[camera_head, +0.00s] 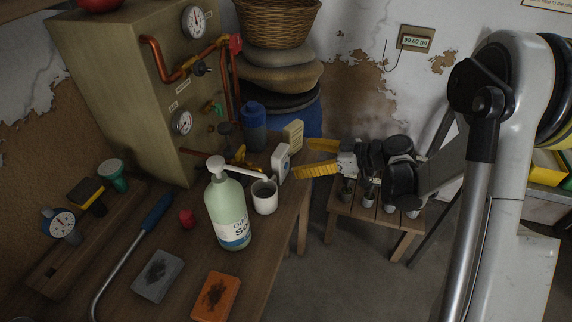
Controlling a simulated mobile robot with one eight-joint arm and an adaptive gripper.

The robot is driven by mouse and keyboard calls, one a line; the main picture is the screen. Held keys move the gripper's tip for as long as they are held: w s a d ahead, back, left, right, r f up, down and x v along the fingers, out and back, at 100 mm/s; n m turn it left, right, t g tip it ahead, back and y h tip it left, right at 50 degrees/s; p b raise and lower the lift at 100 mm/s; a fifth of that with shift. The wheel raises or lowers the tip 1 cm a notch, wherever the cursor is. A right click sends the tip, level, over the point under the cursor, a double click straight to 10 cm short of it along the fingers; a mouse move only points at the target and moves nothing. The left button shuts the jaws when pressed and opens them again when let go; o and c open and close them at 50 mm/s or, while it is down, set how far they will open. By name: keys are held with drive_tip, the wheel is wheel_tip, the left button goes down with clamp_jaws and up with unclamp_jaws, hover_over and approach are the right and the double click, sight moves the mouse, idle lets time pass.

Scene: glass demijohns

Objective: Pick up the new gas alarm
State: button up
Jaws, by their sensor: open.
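A white box-shaped unit (281,161) with a dark round mark on its face stands upright near the right edge of the wooden table. A cream-yellowed box (292,134) of similar size stands just behind it. They look like a newer and an older gas alarm, but I cannot read any label. My gripper (302,157) comes in from the right with its yellow fingers open and empty. The fingertips point left, just right of the white unit and close to it; I cannot tell whether they touch.
A white mug (265,196) and a green soap pump bottle (228,211) stand close in front of the white unit. A dark blue container (254,126) stands behind it. The gauge cabinet (130,85) rises at the back left. A low wooden stool (372,208) is below my arm.

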sight(285, 157)
drive_tip(key=b+x, duration=0.2)
drive_tip(key=x, duration=0.6)
drive_tip(key=shift+r+b, duration=0.1)
drive_tip(key=shift+b, duration=0.3)
drive_tip(key=shift+r, duration=0.1)
drive_tip(key=c, duration=1.4)
